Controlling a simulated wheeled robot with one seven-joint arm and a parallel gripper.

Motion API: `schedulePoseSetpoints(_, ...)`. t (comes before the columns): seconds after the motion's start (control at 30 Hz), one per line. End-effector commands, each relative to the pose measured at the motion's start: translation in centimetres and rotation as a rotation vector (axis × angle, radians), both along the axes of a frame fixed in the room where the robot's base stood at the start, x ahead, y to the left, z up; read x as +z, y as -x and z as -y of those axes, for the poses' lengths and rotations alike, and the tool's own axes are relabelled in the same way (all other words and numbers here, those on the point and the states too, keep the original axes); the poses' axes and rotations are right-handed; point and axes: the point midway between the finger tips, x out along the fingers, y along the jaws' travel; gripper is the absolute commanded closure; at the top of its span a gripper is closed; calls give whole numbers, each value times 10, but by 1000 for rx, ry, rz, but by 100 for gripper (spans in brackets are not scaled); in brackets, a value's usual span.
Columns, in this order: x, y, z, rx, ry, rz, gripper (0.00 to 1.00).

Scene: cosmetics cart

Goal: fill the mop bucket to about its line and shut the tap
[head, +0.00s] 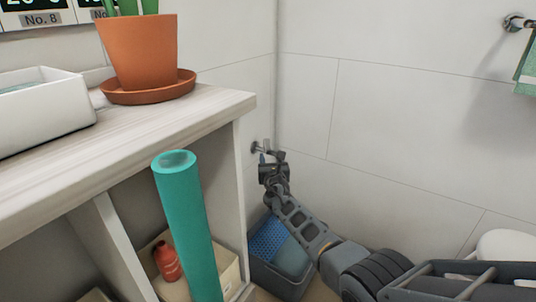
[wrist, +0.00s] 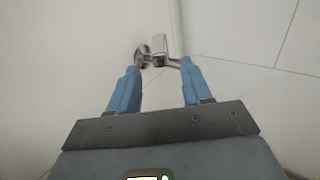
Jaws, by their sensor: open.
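The tap (head: 257,147) is a small chrome fitting on the tiled wall, low in the corner beyond the counter. It also shows in the wrist view (wrist: 160,46), just past and between my fingertips. My gripper (wrist: 159,64) is open, with its two blue fingers on either side of the tap's line; I cannot tell whether they touch it. In the head view my gripper (head: 270,160) is at the tap and partly hides it. The mop bucket (head: 279,284) is grey with a blue perforated insert, on the floor below. My arm hides part of it. Its line, water level and any stream are not discernible.
A counter (head: 215,105) with open shelves stands left of the bucket, bearing a potted plant (head: 137,52) and a white basin (head: 42,110). A teal roll (head: 187,225) stands upright before the shelves, near a box (head: 231,278) with a red bottle (head: 166,260). A white rounded object (head: 508,245) is at right.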

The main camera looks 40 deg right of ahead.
Motion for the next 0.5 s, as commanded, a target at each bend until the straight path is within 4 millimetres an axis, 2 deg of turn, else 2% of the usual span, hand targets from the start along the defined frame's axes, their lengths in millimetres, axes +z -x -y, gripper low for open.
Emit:
schedulePoseSetpoints(0.3,-4,-37,22,0,-1,3,51)
schedulePoseSetpoints(0.5,-2,-50,30,1,-2,2,51)
